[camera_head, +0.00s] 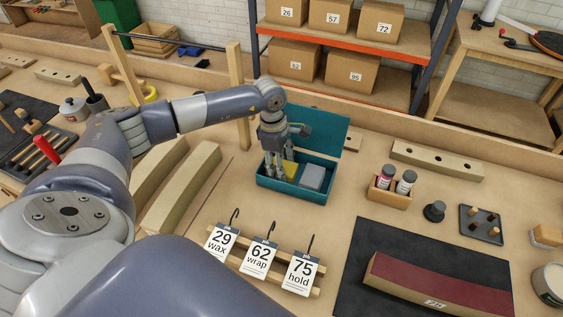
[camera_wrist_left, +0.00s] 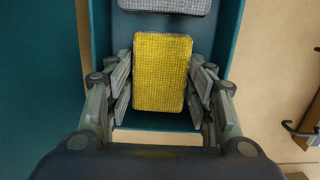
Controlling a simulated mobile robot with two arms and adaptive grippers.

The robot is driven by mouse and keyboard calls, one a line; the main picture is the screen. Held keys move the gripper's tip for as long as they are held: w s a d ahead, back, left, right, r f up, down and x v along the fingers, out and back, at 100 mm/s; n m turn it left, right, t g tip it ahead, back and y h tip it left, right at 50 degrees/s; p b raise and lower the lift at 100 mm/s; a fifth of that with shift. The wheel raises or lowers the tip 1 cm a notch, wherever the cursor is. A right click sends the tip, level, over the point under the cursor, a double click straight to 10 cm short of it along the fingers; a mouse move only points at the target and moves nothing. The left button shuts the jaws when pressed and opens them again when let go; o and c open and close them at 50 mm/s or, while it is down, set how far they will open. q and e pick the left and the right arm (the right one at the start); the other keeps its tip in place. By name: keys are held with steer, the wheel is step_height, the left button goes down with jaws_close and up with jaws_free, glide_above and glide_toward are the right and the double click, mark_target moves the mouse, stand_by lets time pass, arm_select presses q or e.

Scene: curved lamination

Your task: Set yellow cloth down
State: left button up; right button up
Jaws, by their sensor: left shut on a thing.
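The yellow cloth (camera_wrist_left: 160,75) is a folded, textured block. My left gripper (camera_wrist_left: 160,88) is shut on it, with fingers on both its sides. In the head view the left gripper (camera_head: 277,172) points down into the open teal box (camera_head: 297,197), and a part of the yellow cloth (camera_head: 290,170) shows beside the fingers. Whether the cloth touches the box floor cannot be told. A grey cloth (camera_head: 312,177) lies in the right part of the box, beside the yellow one. My right gripper is not in view.
Tags 29, 62 and 75 (camera_head: 300,273) hang on a wooden rack in front of the box. A wooden holder with two bottles (camera_head: 388,192) stands to the right. Curved wooden pieces (camera_head: 183,187) lie left. A dark mat (camera_head: 345,290) bears a curved red-topped block (camera_head: 440,285).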

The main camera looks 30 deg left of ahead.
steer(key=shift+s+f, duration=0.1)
arm_select(q)
steer(key=shift+f, duration=0.2)
steer(key=o, duration=0.8)
steer(key=shift+r, duration=0.1)
steer(key=shift+o, duration=0.2)
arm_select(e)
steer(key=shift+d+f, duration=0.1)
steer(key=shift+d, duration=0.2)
arm_select(q)
steer(key=shift+r, duration=0.1)
